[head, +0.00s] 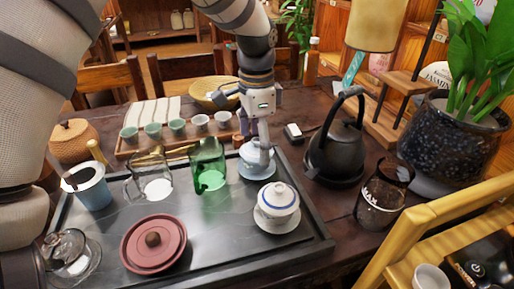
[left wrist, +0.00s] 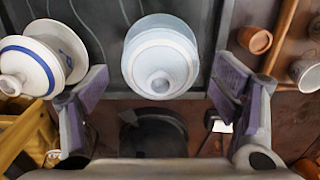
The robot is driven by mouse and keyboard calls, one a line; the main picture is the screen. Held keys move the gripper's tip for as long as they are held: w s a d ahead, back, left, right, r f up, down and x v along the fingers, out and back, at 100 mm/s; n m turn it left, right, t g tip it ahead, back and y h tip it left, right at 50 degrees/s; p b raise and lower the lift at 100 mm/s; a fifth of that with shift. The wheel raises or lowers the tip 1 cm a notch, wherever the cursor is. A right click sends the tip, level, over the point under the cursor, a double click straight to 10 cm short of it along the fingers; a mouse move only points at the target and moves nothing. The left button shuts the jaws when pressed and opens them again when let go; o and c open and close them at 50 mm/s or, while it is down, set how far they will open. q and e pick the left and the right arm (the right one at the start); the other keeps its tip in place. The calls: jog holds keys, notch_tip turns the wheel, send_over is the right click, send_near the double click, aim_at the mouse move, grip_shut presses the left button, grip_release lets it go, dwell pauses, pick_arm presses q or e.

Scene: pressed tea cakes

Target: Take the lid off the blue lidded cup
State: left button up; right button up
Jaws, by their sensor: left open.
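The blue lidded cup (head: 258,168) stands on its saucer at the back right part of the dark tea tray (head: 318,244). My left gripper (head: 252,142) is over it, pointing down, and partly hides its lid. In the left wrist view the pale blue lid (left wrist: 160,60) with its round knob lies ahead of the gap between the open fingers (left wrist: 158,108). Nothing is between the pads, and I see no contact with the lid. My right gripper is not in view.
A white cup with blue bands (head: 279,198) stands in front of the blue cup. A green glass pitcher (head: 208,170) is close on the left, a black kettle (head: 338,150) on the right. Small cups (head: 177,127) line a wooden tray behind.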

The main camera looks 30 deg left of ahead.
pick_arm(q)
jog(key=shift+r, duration=0.1)
jog(key=c, duration=1.4)
jog(key=shift+c, duration=0.5)
jog(key=shift+s, duration=0.1)
